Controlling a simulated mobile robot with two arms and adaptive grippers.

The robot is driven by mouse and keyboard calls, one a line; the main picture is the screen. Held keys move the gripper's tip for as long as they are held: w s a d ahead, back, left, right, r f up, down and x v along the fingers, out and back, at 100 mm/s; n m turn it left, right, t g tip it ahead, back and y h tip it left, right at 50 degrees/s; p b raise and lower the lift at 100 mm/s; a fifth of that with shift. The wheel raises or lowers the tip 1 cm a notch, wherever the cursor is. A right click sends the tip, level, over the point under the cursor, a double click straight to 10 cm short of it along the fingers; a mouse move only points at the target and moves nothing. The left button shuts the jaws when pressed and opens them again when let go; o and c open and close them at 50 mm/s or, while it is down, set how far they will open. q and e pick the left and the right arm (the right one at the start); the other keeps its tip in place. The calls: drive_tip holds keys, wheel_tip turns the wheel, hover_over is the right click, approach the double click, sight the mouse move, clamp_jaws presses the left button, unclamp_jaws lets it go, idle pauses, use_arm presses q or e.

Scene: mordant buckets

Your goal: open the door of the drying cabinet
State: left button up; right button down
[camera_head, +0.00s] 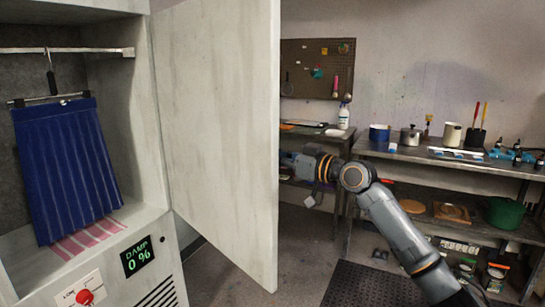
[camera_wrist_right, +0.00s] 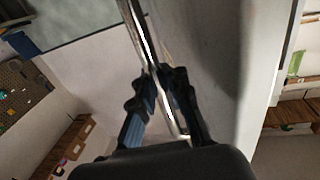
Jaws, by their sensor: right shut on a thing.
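The drying cabinet (camera_head: 151,120) stands at the left of the head view. Its pale door (camera_head: 222,130) is swung open, edge toward the right, and the interior shows. A dark blue striped cloth hangs inside on a hanger. My right arm reaches in from the lower right and goes behind the door, which hides its gripper there. In the right wrist view my right gripper (camera_wrist_right: 163,88) is shut on a slim metal bar handle (camera_wrist_right: 143,42) along the door's outer face (camera_wrist_right: 205,60). My left gripper is not in view.
A workbench (camera_head: 440,158) with pots (camera_head: 380,132) and bottles stands along the back wall, right of the door. A green pot (camera_head: 505,213) sits on its lower shelf. A dark mat (camera_head: 370,285) lies on the floor. A display (camera_head: 138,256) on the cabinet reads "DAMP 0 %".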

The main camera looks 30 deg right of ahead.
drive_tip(key=shift+f, duration=0.2)
drive_tip(key=c, duration=1.5)
unclamp_jaws()
drive_tip(key=shift+d, duration=0.1)
drive_tip(key=shift+c, duration=0.2)
drive_tip(key=shift+o, duration=1)
drive_tip(key=shift+s+d+r, duration=0.15)
drive_tip(key=shift+s+d, duration=0.05)
drive_tip(key=shift+a, duration=0.1)
drive_tip(key=v, duration=1.2)
